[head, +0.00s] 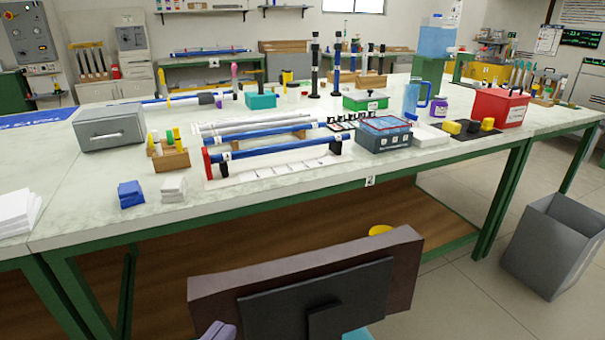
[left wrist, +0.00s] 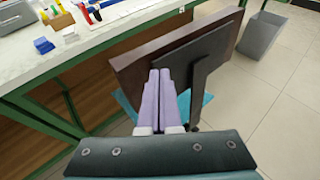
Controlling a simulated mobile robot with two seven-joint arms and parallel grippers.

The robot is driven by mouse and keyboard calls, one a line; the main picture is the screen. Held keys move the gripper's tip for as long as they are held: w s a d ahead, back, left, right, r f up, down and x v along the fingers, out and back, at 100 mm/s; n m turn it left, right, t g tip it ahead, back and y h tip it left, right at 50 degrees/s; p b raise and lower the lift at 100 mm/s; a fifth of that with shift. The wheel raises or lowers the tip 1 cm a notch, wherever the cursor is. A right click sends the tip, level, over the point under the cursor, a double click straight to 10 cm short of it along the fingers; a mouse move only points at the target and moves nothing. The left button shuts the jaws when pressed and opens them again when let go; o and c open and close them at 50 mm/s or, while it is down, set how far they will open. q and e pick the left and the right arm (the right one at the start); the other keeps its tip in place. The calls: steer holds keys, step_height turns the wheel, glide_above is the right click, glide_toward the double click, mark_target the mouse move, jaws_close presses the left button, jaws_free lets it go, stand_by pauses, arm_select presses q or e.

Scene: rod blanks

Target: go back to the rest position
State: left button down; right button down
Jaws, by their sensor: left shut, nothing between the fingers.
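My left gripper (head: 218,332) shows only its lilac fingertips at the bottom edge of the head view, in front of a chair's back. In the left wrist view its two lilac fingers (left wrist: 160,72) lie side by side, shut and empty. They point towards the chair back (left wrist: 205,50), and I cannot tell whether they touch it. The workbench (head: 260,205) with the rod blanks is beyond, apart from the gripper. A blue rod (head: 270,147) lies across a white rack with a red end plate. My right gripper is in neither view.
The brown chair back (head: 225,292) with its black support stands close before me, in front of the bench. A teal seat (left wrist: 190,108) shows under it in the left wrist view. A grey bin (head: 555,245) stands on the floor at right. Open floor lies between chair and bin.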

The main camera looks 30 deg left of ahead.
arm_select(q)
steer(key=s+a+r+n+g+y+p, duration=0.35)
steer(key=a+r+n+g+p, duration=0.3)
steer(key=n, duration=1.35)
steer(key=s+d+r+n+g+h+p, duration=0.35)
steer(key=d+r+n+h+p, duration=0.3)
steer(key=n, duration=0.45)
step_height(320, 180, up, 36)
steer(key=s+d+p, duration=0.1)
steer(key=p, duration=3.4)
steer(key=shift+r+h, duration=0.25)
steer(key=shift+h, duration=0.05)
